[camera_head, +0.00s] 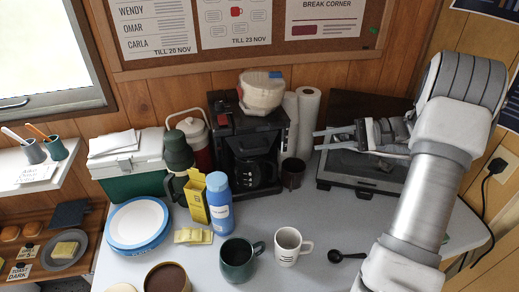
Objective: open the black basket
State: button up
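A black coffee maker (221,122) stands against the back wall, with a glass pot (255,172) in its lower part. I take the black basket (252,143) to be the dark part above the pot; it looks closed, though its edges are hard to tell against the black body. A pale, bowl-shaped stack (262,91) sits on top of the machine. My gripper (316,140) is to the right of the coffee maker, its two thin fingers pointing left. The fingers are apart with nothing between them, and they look clear of the basket.
White paper rolls (307,118) and a dark mug (292,173) stand between my gripper and the coffee maker. A black oven-like box (352,178) is behind and below my arm. A blue bottle (220,205), a green mug (238,259) and a white mug (288,248) stand in front.

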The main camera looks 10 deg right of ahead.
aim_at(267, 148)
jog(key=x, duration=1.7)
jog(key=shift+w+a+b, duration=0.1)
jog(key=shift+a+b, duration=0.05)
jog(key=shift+b, duration=0.25)
grip_shut()
jog(key=shift+f, duration=0.1)
dwell(0.4)
